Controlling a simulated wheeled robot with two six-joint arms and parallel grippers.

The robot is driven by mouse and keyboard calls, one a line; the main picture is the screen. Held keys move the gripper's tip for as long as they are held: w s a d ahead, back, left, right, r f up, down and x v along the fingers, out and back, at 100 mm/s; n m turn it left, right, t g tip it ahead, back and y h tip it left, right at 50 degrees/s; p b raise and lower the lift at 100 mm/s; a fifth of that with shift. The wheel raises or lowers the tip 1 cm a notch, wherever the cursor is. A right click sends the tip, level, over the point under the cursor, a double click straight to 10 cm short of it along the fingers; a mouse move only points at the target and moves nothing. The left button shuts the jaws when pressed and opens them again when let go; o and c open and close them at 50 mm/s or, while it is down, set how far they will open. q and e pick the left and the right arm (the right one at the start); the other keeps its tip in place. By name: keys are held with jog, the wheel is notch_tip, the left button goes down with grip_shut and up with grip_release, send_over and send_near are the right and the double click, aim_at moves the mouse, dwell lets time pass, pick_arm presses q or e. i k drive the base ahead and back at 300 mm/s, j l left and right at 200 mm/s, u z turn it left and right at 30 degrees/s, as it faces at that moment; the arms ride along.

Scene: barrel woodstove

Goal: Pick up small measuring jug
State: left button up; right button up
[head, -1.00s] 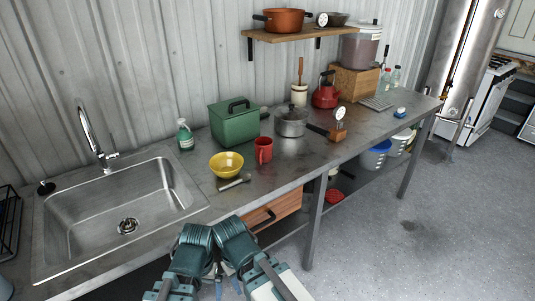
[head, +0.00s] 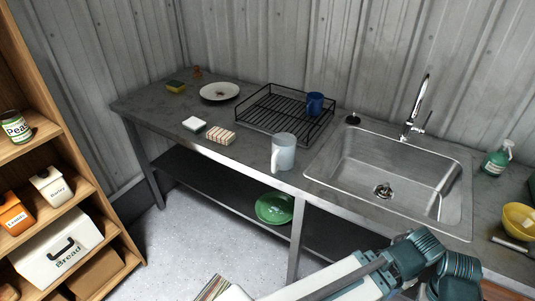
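A pale blue-white jug with a handle (head: 283,152), which looks like the small measuring jug, stands upright on the metal counter (head: 252,167) near its front edge. It is between the dish rack and the sink, and nothing touches it. My two arms, with teal joints and a white link, show at the bottom right, in front of the counter and well away from the jug. The fingers of both my grippers are out of sight.
A black dish rack (head: 249,118) holding a blue mug (head: 314,103) stands behind the jug, left of the sink (head: 345,165). A striped block (head: 220,136) lies left. A green bowl (head: 274,208) is on the lower shelf. Wooden shelving (head: 75,140) stands at far left.

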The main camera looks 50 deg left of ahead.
aim_at(283, 145)
jog(key=u, duration=1.5)
